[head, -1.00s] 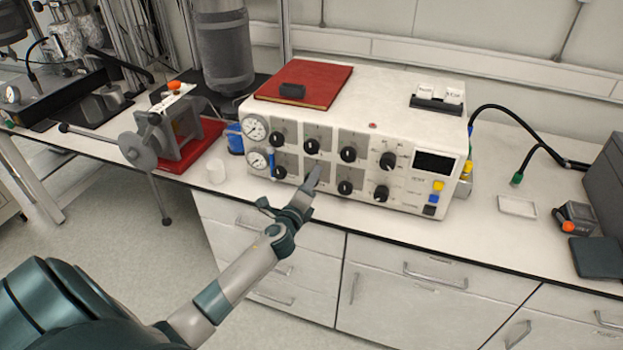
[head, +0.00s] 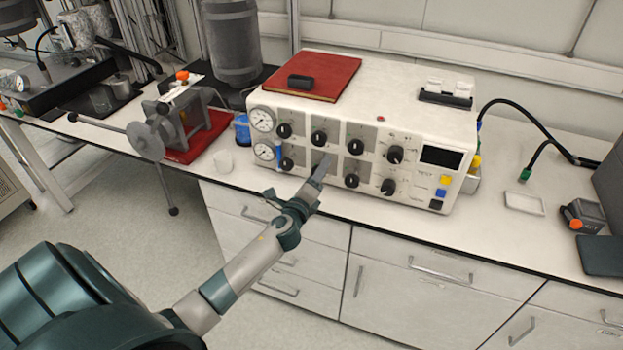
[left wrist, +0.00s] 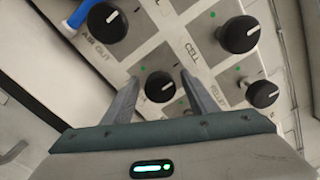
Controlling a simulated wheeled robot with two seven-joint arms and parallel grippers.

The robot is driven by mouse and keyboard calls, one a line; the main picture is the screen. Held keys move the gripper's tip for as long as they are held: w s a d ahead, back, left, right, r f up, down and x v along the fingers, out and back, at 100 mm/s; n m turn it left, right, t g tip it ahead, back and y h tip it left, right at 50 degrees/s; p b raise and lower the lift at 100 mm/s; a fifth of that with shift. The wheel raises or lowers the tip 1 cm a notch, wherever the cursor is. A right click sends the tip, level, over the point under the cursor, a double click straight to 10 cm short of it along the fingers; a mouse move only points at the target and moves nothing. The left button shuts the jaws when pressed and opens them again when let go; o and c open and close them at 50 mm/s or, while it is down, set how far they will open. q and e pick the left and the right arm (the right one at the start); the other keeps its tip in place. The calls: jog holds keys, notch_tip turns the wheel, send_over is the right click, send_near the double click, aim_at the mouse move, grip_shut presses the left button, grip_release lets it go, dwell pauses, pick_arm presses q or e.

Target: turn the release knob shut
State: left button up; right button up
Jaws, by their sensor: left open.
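The white control box (head: 400,112) stands on the bench with two rows of black knobs on its front. My left gripper (head: 321,168) is at the lower row in the head view, covering one knob there. In the left wrist view my left gripper (left wrist: 163,86) is open, with its fingers on either side of a black knob (left wrist: 159,86). I cannot tell whether the fingers touch it. Neighbouring knobs are one by the "AIR OUT" label (left wrist: 107,22) and two at the right (left wrist: 240,34). No label reading "release" is legible. My right gripper is not in view.
A red book (head: 315,72) with a black object lies on the box. Two gauges (head: 263,119) and a blue tube (head: 279,153) are at its left end. The bench's front edge runs below.

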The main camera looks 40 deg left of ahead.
pick_arm(q)
jog(key=b+v, duration=0.3)
jog(key=v, duration=1.4)
jog(key=shift+s+b, duration=0.15)
jog(key=shift+b, duration=0.2)
jog(key=shift+f, duration=0.1)
notch_tip(320, 180, down, 22)
jog(key=s+n+g+h, duration=0.1)
jog(key=s+n+g, duration=0.1)
jog(key=n+g, duration=0.2)
jog(key=s+d+f+n+g, duration=0.1)
jog(key=s+f+g, duration=0.15)
jog(key=f, duration=0.35)
jog(key=s+d+f+n+g+h, duration=0.1)
jog(key=s+f+n, duration=0.1)
jog(key=s+f, duration=0.3)
jog(key=s+f+n+g, duration=0.1)
jog(key=s+f, duration=0.1)
jog(key=f, duration=0.6)
jog(key=s+d+f+n+g, duration=0.2)
jog(key=s+f, duration=0.5)
jog(key=s, duration=0.4)
jog(key=s+d+f+n+g+h, duration=0.1)
jog(key=s+d+f+n+g, duration=0.2)
jog(key=s, duration=0.9)
jog(key=s+d+f+n+g+h, duration=0.1)
jog(key=s+d+f+n+g, duration=0.2)
jog(key=s+f, duration=0.8)
jog(key=d+n, duration=0.2)
jog(key=shift+s+d+f, duration=0.35)
